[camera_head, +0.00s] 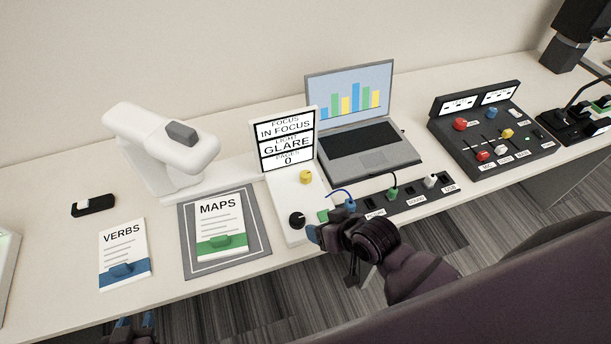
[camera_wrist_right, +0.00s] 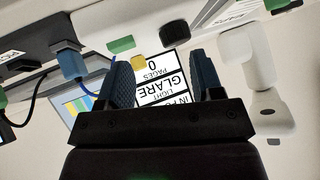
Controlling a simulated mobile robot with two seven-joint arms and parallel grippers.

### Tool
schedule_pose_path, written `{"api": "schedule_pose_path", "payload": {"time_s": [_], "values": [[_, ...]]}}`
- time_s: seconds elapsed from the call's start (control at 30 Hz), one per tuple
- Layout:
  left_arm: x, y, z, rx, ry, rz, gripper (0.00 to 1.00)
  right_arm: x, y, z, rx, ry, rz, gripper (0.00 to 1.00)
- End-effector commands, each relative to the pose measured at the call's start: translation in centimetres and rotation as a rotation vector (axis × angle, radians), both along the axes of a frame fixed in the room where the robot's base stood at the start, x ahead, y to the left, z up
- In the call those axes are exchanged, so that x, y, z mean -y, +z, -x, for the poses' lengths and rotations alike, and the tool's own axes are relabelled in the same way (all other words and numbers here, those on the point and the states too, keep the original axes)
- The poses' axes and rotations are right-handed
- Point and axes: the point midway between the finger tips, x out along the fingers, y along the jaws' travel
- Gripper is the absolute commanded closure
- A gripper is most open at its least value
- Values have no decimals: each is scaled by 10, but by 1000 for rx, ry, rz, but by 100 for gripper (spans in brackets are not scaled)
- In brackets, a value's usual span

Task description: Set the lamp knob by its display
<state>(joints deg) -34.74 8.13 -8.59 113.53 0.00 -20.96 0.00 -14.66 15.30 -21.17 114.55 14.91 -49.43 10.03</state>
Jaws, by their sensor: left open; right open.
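The white display (camera_head: 288,140) reads "IN FOCUS", "GLARE" and pages "0"; it shows inverted in the right wrist view (camera_wrist_right: 163,85). Its white base carries a yellow knob (camera_head: 305,177), a black knob (camera_head: 297,220) and a green button (camera_head: 323,215). Which knob is the lamp's I cannot tell. The black knob also shows in the right wrist view (camera_wrist_right: 173,35). My right gripper (camera_head: 331,222) is open and empty, just right of the black knob and apart from it. My left gripper (camera_head: 135,325) is open at the bottom edge, its fingertips only in view.
The white document camera (camera_head: 160,150) stands left of the display. A MAPS booklet (camera_head: 220,226) lies on the grey mat (camera_head: 262,247); a VERBS booklet (camera_head: 124,252) lies further left. A laptop (camera_head: 365,147), a black cable strip (camera_head: 415,195) and a control box (camera_head: 490,150) stand right.

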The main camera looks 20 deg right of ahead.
Motion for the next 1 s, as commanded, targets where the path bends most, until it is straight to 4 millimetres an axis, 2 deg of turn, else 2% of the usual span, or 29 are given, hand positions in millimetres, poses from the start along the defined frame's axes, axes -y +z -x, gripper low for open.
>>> {"api": "schedule_pose_path", "payload": {"time_s": [0.1,0.2,0.43,0.7,0.87,1.0], "values": [[0,-7,0,-1,0,0,57,-34,4,-15,-86,98,-28,40],[0,-10,0,-1,-1,0,57,-55,7,-22,-159,168,-31,40],[1,-14,-2,1,-1,0,57,-83,9,-32,-304,277,4,40],[1,-18,-2,1,-2,0,57,-90,10,-49,-440,331,85,40],[1,-19,-2,1,-2,0,57,-84,11,-67,-510,324,142,40],[1,-20,-2,0,-2,0,57,-71,15,-88,-569,289,197,40]]}}
